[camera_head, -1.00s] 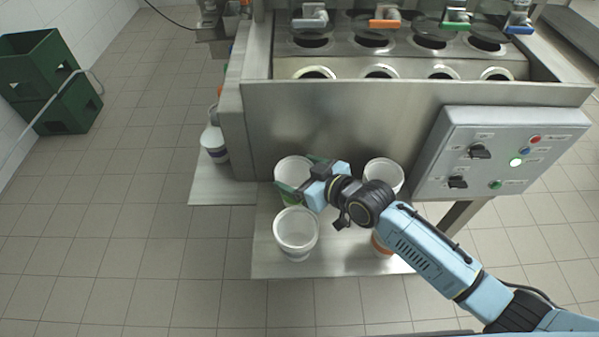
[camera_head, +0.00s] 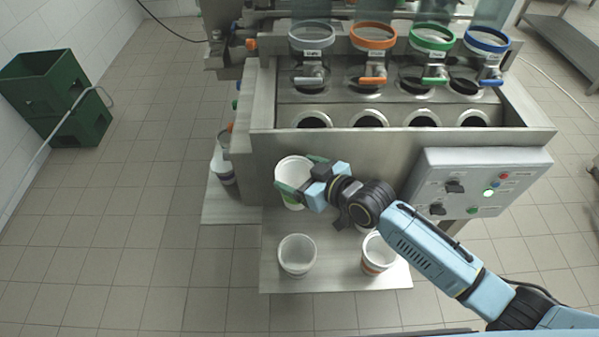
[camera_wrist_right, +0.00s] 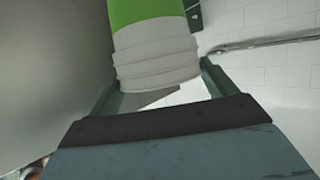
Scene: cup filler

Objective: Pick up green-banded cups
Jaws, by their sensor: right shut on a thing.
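A white cup with a green band (camera_head: 293,172) is between the fingers of my right gripper (camera_head: 295,187), in front of the machine's steel front. My right gripper is shut on this cup. In the right wrist view the cup (camera_wrist_right: 155,45) shows its green band above white ribs, with a finger on either side. My left gripper is not in any view.
A plain-looking white cup (camera_head: 297,256) and an orange-banded cup (camera_head: 378,254) stand on the steel shelf (camera_head: 335,281). Another cup is mostly hidden behind my right wrist. A control box (camera_head: 480,180) juts out at right. Green crates (camera_head: 58,100) stand at far left.

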